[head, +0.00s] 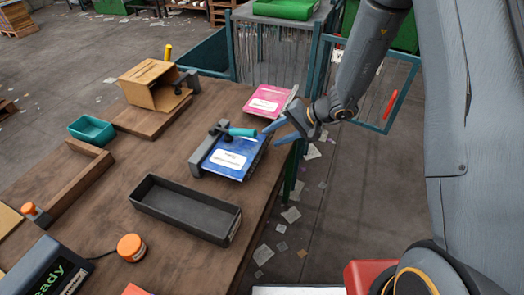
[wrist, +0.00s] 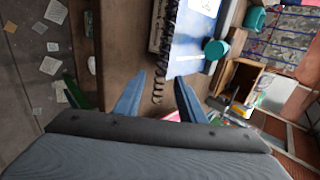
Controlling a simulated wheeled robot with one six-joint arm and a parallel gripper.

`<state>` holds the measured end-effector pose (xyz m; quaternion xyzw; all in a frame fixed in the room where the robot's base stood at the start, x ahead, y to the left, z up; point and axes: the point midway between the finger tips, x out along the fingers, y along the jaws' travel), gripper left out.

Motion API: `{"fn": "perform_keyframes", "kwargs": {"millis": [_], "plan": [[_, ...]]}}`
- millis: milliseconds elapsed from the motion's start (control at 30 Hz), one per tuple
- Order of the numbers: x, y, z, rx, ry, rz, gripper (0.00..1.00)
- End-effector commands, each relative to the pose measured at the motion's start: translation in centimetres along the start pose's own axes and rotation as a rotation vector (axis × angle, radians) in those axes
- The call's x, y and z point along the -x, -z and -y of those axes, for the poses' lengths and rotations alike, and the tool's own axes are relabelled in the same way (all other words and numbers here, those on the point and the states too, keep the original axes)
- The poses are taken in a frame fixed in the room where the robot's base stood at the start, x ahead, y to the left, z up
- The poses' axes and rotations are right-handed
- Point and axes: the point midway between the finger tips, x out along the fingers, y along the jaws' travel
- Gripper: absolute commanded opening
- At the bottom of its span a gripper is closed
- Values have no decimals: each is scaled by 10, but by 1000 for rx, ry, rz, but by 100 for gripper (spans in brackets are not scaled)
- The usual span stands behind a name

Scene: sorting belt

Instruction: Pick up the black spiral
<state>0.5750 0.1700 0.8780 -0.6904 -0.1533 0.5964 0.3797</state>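The black spiral (wrist: 168,40) shows in the wrist view as a thin dark coil. It runs along the edge of the blue folder (wrist: 192,45), and its loose end hangs down into the gap between my fingers. In the head view I cannot make the spiral out. My gripper (wrist: 157,92) is open, with its two blue fingers apart on either side of the coil's end; I cannot tell whether they touch it. In the head view my gripper (head: 270,137) is at the table's right edge, beside the blue folder (head: 240,158).
A clamp with a teal handle (head: 242,132) stands at the folder. A pink folder (head: 268,100) lies behind it. A black tray (head: 186,207), an open cardboard box (head: 155,85) and a teal bin (head: 91,131) are on the wooden table (head: 130,180).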

Motion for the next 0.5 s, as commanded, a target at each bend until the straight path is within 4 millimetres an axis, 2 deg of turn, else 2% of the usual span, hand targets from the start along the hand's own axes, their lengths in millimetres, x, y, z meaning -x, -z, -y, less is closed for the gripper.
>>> {"fn": "perform_keyframes", "kwargs": {"millis": [33,200,267,500], "plan": [[0,0,0,0,0,0,37],[0,0,0,0,0,0,8],[0,0,0,0,0,0,0],[0,0,0,0,0,0,0]]}}
